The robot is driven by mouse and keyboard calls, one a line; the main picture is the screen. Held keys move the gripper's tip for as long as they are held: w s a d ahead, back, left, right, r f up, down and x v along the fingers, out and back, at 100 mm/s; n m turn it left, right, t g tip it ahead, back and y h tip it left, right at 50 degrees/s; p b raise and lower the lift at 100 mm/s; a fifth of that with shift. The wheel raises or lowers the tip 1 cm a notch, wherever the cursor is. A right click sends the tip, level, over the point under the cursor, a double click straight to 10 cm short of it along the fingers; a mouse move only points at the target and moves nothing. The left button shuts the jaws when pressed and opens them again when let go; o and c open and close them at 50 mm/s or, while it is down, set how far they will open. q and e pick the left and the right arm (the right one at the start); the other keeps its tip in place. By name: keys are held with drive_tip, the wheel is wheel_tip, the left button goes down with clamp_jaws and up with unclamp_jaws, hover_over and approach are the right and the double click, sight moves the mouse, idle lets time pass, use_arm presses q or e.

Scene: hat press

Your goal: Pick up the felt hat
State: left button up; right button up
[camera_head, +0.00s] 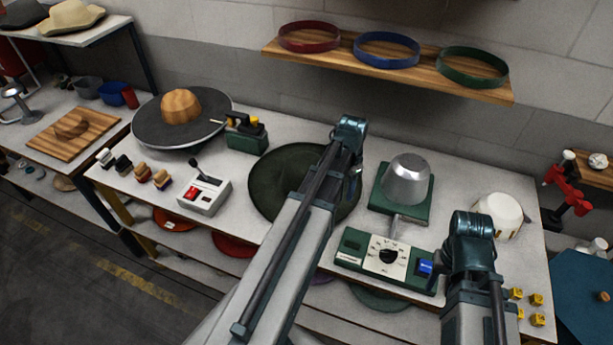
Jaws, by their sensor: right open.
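A wide, round, dark green felt piece (271,185), which looks like the felt hat, lies on the white worktable left of centre. My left arm crosses over its right part and hides it, so I cannot make out a crown. My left gripper (353,187) is at the far end of that arm, over the piece's right edge; its jaws are too small and covered to read. My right gripper (473,226) is at lower right, open, beside the control box and well to the right of the felt. I see nothing held in it.
A metal dome (407,179) on a green base and a control box (387,257) stand right of the felt. A grey disc with a wooden block (180,106) and a switch box (204,194) stand left. A shelf (340,60) with coloured bands hangs behind.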

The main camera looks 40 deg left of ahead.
sight(340, 216)
use_arm(q)
drive_tip(key=shift+f+b, duration=6.75)
drive_tip(key=shift+f, duration=0.2)
drive_tip(key=shift+r, duration=0.1)
clamp_jaws()
